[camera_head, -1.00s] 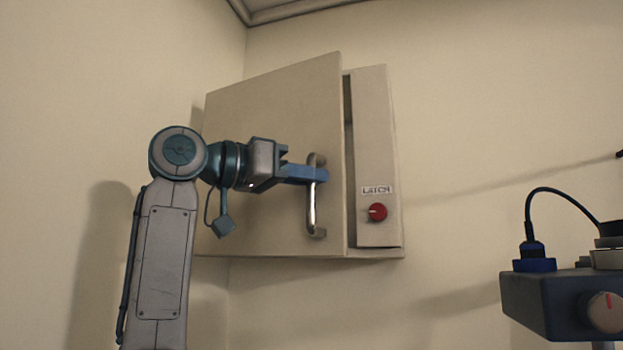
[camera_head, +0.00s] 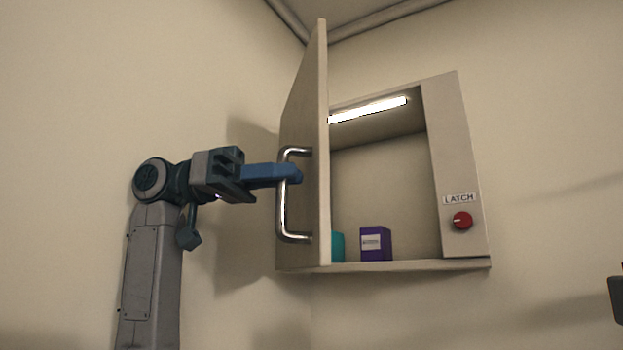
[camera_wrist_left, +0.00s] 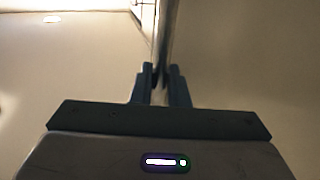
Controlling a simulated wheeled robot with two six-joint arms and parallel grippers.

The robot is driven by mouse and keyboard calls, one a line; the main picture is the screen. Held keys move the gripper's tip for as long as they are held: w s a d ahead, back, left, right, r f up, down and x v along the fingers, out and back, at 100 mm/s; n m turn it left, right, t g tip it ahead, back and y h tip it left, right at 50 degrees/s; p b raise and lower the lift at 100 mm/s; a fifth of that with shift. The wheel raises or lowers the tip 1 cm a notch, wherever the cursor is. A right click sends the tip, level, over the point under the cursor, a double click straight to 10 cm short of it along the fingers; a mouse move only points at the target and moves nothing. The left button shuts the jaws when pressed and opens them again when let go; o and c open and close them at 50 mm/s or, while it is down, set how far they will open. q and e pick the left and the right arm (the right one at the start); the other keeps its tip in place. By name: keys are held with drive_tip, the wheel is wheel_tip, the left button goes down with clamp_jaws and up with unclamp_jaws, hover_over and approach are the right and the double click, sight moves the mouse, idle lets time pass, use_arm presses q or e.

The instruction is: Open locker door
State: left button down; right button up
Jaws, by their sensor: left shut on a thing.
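The locker door (camera_head: 308,190) stands wide open, swung out toward the left of the locker. Its metal bar handle (camera_head: 283,212) is upright on the door's outer face. My left gripper (camera_head: 292,175) is shut on the upper part of this handle. In the left wrist view the handle (camera_wrist_left: 165,40) runs between the two fingers (camera_wrist_left: 160,82). The locker (camera_head: 385,190) shows its lit inside, with a purple box (camera_head: 376,243) and a partly hidden teal item (camera_head: 338,247) on its floor.
A panel with a LATCH label (camera_head: 459,199) and a red knob (camera_head: 461,221) is right of the opening. A light strip (camera_head: 368,110) glows under the locker's top. Bare wall (camera_head: 560,150) lies to the right. A dark object (camera_head: 616,298) shows at the right edge.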

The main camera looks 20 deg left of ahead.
use_arm(q)
drive_tip(key=shift+s+a, duration=0.3)
drive_tip(key=shift+a, duration=0.4)
drive_tip(key=c, duration=1.8)
unclamp_jaws()
drive_tip(key=shift+o, duration=0.2)
drive_tip(key=shift+s, duration=0.1)
drive_tip(key=shift+r, duration=0.1)
